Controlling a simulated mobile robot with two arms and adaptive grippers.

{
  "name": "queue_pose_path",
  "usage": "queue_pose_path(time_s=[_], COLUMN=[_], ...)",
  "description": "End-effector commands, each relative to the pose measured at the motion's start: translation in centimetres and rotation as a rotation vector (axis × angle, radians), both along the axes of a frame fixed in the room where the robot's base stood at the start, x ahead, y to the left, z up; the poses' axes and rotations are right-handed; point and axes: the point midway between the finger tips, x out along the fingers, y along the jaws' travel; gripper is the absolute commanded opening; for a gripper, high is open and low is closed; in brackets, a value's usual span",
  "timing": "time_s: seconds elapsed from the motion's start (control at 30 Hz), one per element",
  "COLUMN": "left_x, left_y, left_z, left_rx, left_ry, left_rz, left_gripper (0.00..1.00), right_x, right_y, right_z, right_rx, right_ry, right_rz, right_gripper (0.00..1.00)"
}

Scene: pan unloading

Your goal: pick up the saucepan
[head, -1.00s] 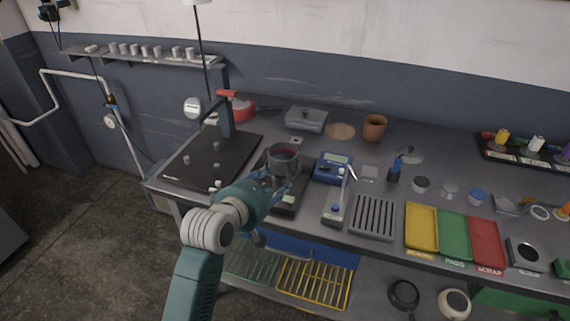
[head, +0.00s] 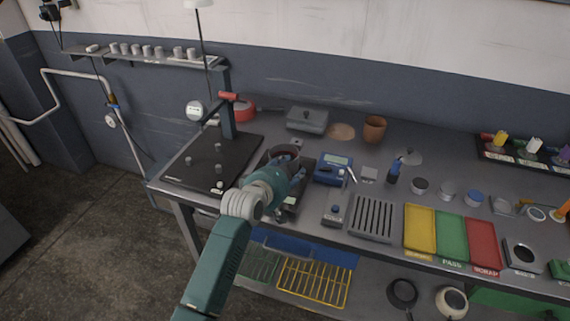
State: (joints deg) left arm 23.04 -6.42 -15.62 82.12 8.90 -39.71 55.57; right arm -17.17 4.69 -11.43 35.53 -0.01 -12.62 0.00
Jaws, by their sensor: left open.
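The saucepan (head: 286,150) is a small grey round pot with a brownish inside. It sits on a dark scale-like base (head: 292,207) near the front left of the bench. My left gripper (head: 290,172) is open at the near side of the saucepan and covers most of its lower part. Whether the fingers touch the saucepan, and where its handle is, I cannot tell. My right gripper is not in view.
A black plate with a post (head: 183,167) stands left of the saucepan. A blue meter (head: 331,168) is close on the right. Behind are a red pan (head: 243,111), a grey lidded box (head: 307,120) and a brown pot (head: 375,129). Coloured trays (head: 421,228) lie right.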

Motion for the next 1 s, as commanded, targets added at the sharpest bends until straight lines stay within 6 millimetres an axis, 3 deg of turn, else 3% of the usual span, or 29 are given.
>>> queue_pose_path(time_s=[0.2,0.43,0.87,1.0], left_x=[0.1,0.0,0.0,0.1], left_y=[-0.1,0.0,-0.1,-0.1], left_z=[0.0,-0.1,0.0,0.9], left_rx=[-0.001,0.0,-0.001,-0.002], left_ry=[0.0,0.002,0.002,0.0], left_rz=[0.0,0.0,-0.001,-0.001], left_gripper=[0.42,0.0,0.0,0.0], right_x=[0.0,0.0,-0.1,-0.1], right_y=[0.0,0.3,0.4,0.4], right_z=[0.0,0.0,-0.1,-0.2], right_rx=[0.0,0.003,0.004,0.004], right_ry=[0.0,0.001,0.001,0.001], right_rz=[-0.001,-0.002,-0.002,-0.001], right_gripper=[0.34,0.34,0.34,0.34])
